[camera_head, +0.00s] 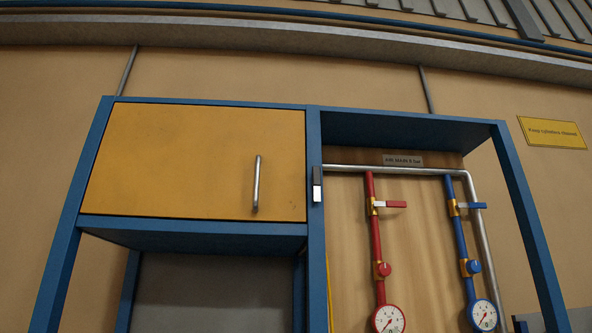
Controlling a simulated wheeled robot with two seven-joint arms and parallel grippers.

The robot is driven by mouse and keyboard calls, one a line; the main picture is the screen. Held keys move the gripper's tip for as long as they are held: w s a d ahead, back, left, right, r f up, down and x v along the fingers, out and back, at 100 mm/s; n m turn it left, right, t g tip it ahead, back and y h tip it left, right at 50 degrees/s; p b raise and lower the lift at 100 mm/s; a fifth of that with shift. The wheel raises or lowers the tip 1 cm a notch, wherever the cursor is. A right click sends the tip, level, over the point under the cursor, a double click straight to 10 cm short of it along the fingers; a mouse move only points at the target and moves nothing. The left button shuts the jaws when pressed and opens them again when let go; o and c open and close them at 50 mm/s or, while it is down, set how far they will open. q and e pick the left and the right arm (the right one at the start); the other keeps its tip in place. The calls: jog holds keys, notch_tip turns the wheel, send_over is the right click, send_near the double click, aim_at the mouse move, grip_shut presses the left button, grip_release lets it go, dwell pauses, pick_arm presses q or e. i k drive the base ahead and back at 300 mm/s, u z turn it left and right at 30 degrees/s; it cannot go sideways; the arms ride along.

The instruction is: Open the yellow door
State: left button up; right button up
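The yellow door (190,160) is a flat panel in the upper left of a blue frame, and it looks shut. Its vertical metal bar handle (257,184) sits near the right edge of the door. Neither of my grippers shows in the head view, so nothing is seen touching the door or the handle.
The blue frame's middle post (315,230) stands just right of the door, with a small black and white fitting (317,184) on it. Further right are a red pipe (375,240) and a blue pipe (462,240) with valves and gauges. An open bay lies below the door.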

aim_at(157, 160)
jog(key=i, duration=0.35)
jog(key=u, duration=0.65)
